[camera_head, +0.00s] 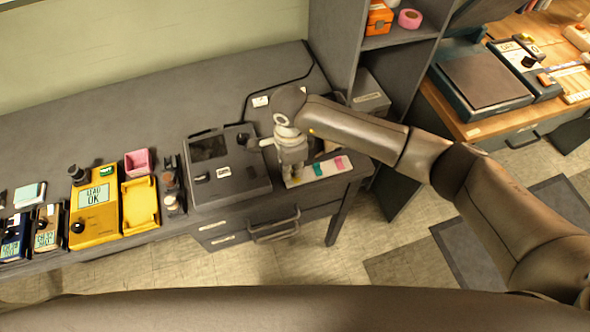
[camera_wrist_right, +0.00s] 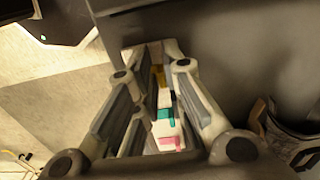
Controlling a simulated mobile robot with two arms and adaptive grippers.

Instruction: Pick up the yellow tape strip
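The yellow tape strip (camera_wrist_right: 158,76) shows in the right wrist view, between the fingers towards their tips, at the far end of a row of strips on a pale card (camera_head: 305,180). Teal (camera_wrist_right: 165,113) and pink (camera_wrist_right: 171,143) strips lie nearer in that row. In the head view the teal strip (camera_head: 317,169) and pink strip (camera_head: 341,163) show, but I cannot make out the yellow one; my right gripper covers that part. My right gripper (camera_head: 291,172) points down over the card's left part. Its fingers (camera_wrist_right: 156,62) are apart, with nothing seen gripped. My left gripper is out of view.
A dark device with a screen (camera_head: 232,165) stands just left of the gripper. A yellow device (camera_head: 95,207) and a yellow tray (camera_head: 140,203) stand further left. A grey shelf unit (camera_head: 337,38) rises behind the bench's right end. A drawer (camera_head: 250,232) is under the front edge.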

